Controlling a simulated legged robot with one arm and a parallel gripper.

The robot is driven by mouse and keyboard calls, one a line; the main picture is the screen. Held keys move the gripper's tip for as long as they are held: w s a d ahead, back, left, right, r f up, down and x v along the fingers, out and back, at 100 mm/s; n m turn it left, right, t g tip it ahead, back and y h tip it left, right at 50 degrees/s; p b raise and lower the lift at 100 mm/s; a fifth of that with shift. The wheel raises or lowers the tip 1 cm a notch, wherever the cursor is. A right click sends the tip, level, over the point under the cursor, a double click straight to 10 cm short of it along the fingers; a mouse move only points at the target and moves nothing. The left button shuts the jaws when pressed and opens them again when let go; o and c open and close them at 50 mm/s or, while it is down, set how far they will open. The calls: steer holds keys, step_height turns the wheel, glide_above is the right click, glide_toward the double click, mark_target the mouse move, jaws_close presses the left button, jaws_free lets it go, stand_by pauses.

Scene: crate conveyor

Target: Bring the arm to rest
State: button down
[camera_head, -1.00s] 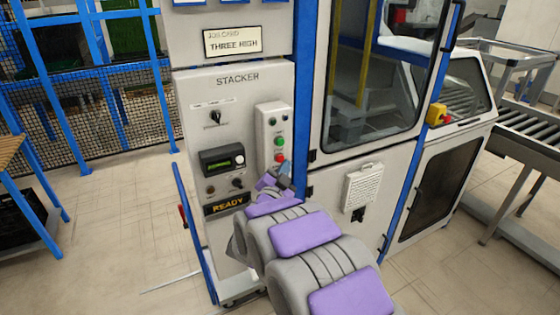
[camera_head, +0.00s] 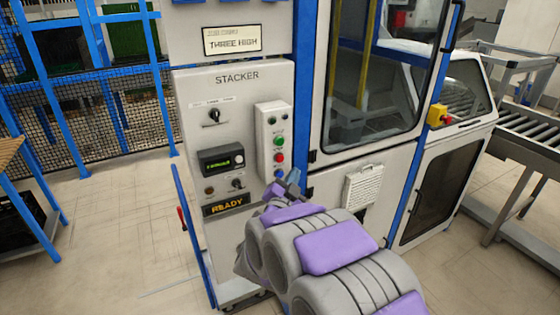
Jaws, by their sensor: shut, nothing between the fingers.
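My arm, grey with purple pads, reaches up from the bottom right toward the control panel. My gripper (camera_head: 290,182) is at its far end, small and partly hidden by my own arm links. It is shut and empty. It shows in front of the lower end of the button box (camera_head: 273,140), just below the blue button; I cannot tell how far it is from the panel.
The stacker panel (camera_head: 232,110) has a knob, a small display and a lit READY sign (camera_head: 227,204). A windowed machine cabinet (camera_head: 372,80) stands to the right, with a roller conveyor (camera_head: 528,130) beyond. A wooden-topped table (camera_head: 10,150) is at left. Floor between is clear.

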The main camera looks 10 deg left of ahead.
stand_by(0.3)
steer(key=s+d+f+n+g+y, duration=0.1)
steer(key=s+d+g, duration=0.5)
steer(key=s, duration=1)
steer(key=s+d+f+n+g+y, duration=0.1)
steer(key=s+d+f+n+g, duration=0.3)
steer(key=s+g, duration=0.4)
steer(key=s+d+f+n+g+y, duration=0.1)
steer(key=s+d+n+g, duration=0.3)
steer(key=s, duration=1.9)
steer(key=d+f+g, duration=0.1)
steer(key=d+g, duration=0.2)
steer(key=d, duration=0.2)
steer(key=shift+s+f+n+y, duration=0.3)
steer(key=shift+s+f+y, duration=0.05)
steer(key=shift+f+y, duration=0.05)
steer(key=c, duration=1.8)
jaws_free()
steer(key=shift+a, duration=0.1)
